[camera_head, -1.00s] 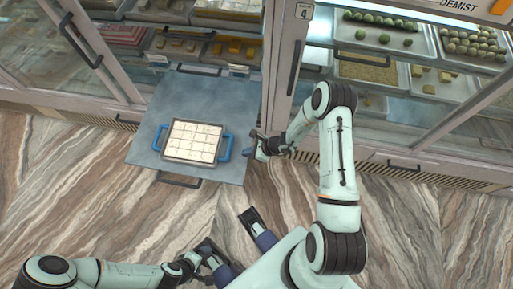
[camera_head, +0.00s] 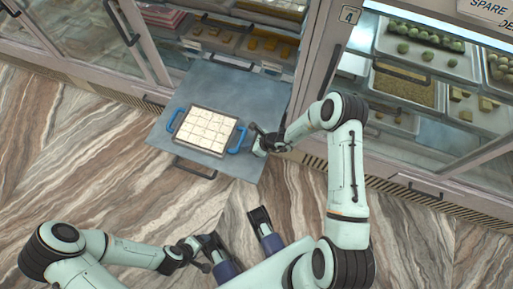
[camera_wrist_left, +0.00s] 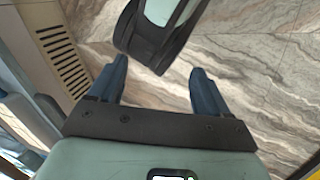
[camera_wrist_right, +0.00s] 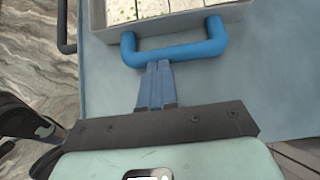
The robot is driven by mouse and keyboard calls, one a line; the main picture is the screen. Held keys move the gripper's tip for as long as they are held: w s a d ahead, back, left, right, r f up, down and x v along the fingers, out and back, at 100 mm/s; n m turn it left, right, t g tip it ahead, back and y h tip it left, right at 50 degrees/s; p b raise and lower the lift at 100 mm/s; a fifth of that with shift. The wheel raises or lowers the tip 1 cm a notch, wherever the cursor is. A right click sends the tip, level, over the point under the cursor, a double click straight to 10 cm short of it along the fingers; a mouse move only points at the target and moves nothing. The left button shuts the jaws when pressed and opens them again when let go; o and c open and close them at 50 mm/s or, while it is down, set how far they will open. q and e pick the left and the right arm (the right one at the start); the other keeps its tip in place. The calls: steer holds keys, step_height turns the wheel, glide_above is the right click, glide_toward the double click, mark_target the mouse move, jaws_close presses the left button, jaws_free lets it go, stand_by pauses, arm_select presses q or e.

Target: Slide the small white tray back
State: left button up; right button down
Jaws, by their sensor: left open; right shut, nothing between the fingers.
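The small tray (camera_head: 199,148) has a grey rim, blue handles at two ends and white square pieces filling it. It lies flat on a blue-grey pull-out shelf (camera_head: 258,100). My right gripper (camera_head: 258,142) is shut and empty beside the tray's right-hand handle (camera_head: 236,138). In the right wrist view its closed fingertips (camera_wrist_right: 158,66) lie at the outer side of the blue handle (camera_wrist_right: 175,52); I cannot tell whether they touch it. My left gripper (camera_wrist_left: 160,75) is open and empty, with the floor beyond it, away from the tray.
The shelf sticks out from a glass-fronted counter with trays of sweets inside. A dark front handle (camera_head: 195,168) runs along the shelf's near edge. A cabinet post (camera_head: 322,60) stands right of the shelf. The shelf is bare around the tray. Marbled floor (camera_head: 110,190) is clear in front.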

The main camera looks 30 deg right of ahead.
mark_target(227, 140)
steer(key=w+a, duration=0.2)
steer(key=w+a+b, duration=0.1)
steer(key=w+a, duration=0.1)
steer(key=w, duration=0.1)
steer(key=shift+a+f+b, duration=0.15)
steer(key=shift+a+b, duration=0.05)
steer(key=shift+b, duration=0.1)
steer(key=shift+w+a, duration=0.25)
steer(key=shift+a, duration=0.05)
arm_select(q)
steer(key=shift+t+y, duration=0.3)
steer(key=shift+t, duration=0.3)
steer(key=w+f, duration=0.1)
steer(key=w+a, duration=0.1)
steer(key=w+f, duration=0.1)
steer(key=shift+w+a+f, duration=0.3)
steer(key=shift+a, duration=0.1)
